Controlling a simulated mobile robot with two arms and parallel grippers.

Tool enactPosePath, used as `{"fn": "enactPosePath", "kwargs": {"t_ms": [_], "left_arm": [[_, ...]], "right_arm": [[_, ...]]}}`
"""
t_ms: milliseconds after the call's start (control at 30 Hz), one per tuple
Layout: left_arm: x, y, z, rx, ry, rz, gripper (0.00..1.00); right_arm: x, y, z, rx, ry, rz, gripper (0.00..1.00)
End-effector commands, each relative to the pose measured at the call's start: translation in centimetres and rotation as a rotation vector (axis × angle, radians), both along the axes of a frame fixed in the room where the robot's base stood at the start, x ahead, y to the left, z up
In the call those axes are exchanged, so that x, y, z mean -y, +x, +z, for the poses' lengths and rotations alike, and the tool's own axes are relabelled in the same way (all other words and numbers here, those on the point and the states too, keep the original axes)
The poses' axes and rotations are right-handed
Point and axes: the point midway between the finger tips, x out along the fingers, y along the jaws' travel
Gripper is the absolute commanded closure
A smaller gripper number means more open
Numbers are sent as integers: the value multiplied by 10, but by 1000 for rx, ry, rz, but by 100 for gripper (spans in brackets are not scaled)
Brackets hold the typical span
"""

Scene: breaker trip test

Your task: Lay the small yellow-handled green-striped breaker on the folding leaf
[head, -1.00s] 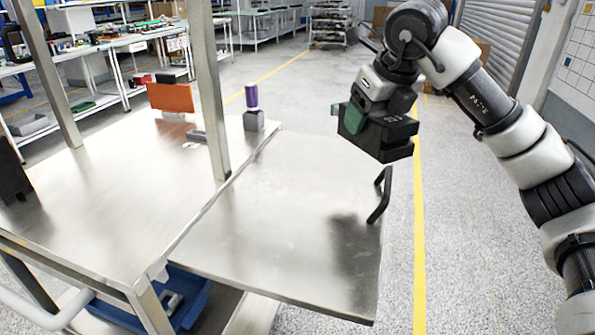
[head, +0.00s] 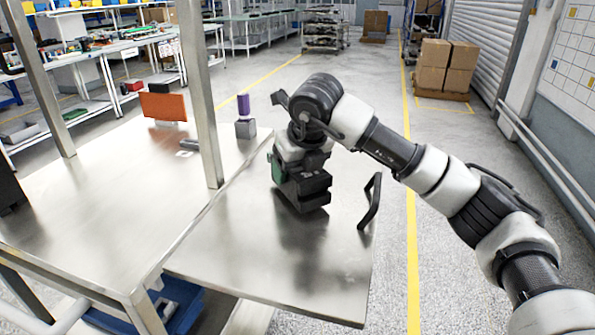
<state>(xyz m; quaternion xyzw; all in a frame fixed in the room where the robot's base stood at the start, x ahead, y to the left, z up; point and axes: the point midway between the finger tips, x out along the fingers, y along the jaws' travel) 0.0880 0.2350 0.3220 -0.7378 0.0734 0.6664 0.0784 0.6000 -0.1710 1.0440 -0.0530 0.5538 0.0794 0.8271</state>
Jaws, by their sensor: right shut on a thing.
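My right gripper (head: 304,190) is low over the folding leaf (head: 290,265), above its far middle part. It is shut on a small dark block with a green side (head: 277,168), which I take for the green-striped breaker. The jaws hide most of it, and no yellow handle shows. A dark reflection lies on the leaf just below the jaws; I cannot tell whether the breaker touches the leaf. The leaf is flat, bare metal, raised level beside the table. My left gripper is not in view.
The steel table (head: 110,190) adjoins the leaf on the left, with an upright post (head: 201,100). On it stand a purple-topped grey block (head: 245,129) and an orange panel (head: 164,107). A black handle (head: 371,202) rises at the leaf's right edge. The leaf's near part is clear.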

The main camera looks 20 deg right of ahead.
Motion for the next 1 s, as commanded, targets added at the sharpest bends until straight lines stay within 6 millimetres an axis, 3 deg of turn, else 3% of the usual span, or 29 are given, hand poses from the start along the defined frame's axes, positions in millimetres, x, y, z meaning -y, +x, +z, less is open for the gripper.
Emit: {"fn": "enactPosePath", "kwargs": {"t_ms": [100,400,433,600,867,1000], "left_arm": [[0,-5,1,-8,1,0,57],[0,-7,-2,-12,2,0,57],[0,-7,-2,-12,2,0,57],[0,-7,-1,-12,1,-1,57],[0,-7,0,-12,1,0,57],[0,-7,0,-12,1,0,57]], "right_arm": [[0,0,-10,4,1,0,73],[0,0,-13,5,1,0,73],[0,0,-14,1,0,0,28],[0,0,-13,1,0,0,4],[0,0,-12,1,0,0,4],[1,-3,-2,3,1,0,4]]}}
